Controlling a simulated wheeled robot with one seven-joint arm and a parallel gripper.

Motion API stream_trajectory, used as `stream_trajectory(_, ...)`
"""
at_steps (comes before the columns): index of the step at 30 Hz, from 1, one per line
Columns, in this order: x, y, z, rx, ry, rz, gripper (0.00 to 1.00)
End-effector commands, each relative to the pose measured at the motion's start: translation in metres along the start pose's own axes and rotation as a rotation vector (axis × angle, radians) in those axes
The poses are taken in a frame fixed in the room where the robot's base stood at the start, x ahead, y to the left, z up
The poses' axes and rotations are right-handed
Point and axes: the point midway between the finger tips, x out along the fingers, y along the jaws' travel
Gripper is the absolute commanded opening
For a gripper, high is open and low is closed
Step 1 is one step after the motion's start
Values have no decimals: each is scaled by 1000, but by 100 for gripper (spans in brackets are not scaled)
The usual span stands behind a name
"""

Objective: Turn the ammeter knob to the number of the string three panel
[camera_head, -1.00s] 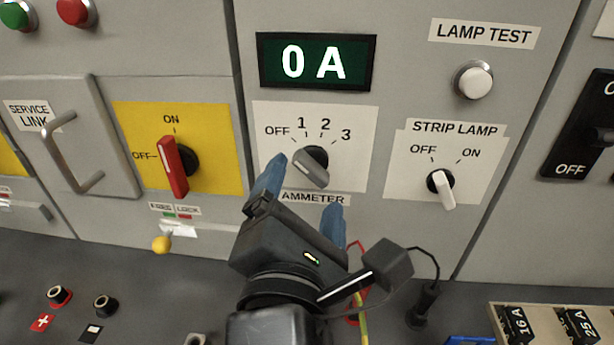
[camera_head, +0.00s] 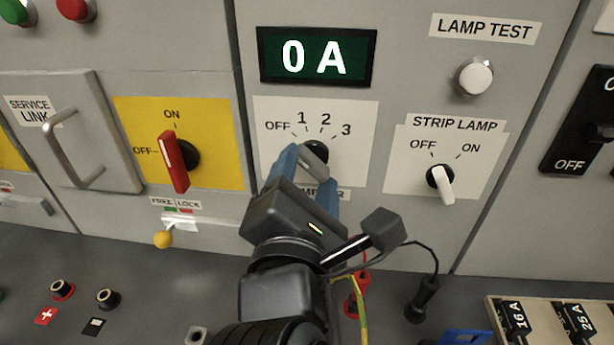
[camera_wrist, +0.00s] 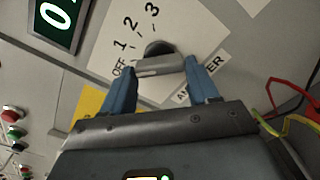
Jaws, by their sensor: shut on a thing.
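The ammeter knob (camera_head: 314,160) has a grey bar handle on a dark round base. It sits on a white plate (camera_head: 362,118) marked OFF, 1, 2, 3. My gripper (camera_head: 311,169) has its blue fingers shut on the handle, one at each end. In the wrist view the knob (camera_wrist: 160,66) lies between the fingers (camera_wrist: 161,77), its left end toward the OFF side of the scale. The exact mark it points at is hard to tell. The display (camera_head: 317,58) above reads 0 A. The AMMETER label is partly hidden by my gripper. No string three panel label is readable.
Left of the knob is a red switch (camera_head: 174,162) on a yellow plate. Right are the strip lamp knob (camera_head: 441,182) and the lamp test button (camera_head: 475,77). Leads with a black plug (camera_head: 422,300) hang below right. A fuse tray (camera_head: 490,315) stands lower right.

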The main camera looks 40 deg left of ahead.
Motion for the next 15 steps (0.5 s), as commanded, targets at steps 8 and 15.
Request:
stream_trajectory(8,0,0,0,4,0,-1,29)
stream_trajectory(15,0,0,0,67,1,-1,29)
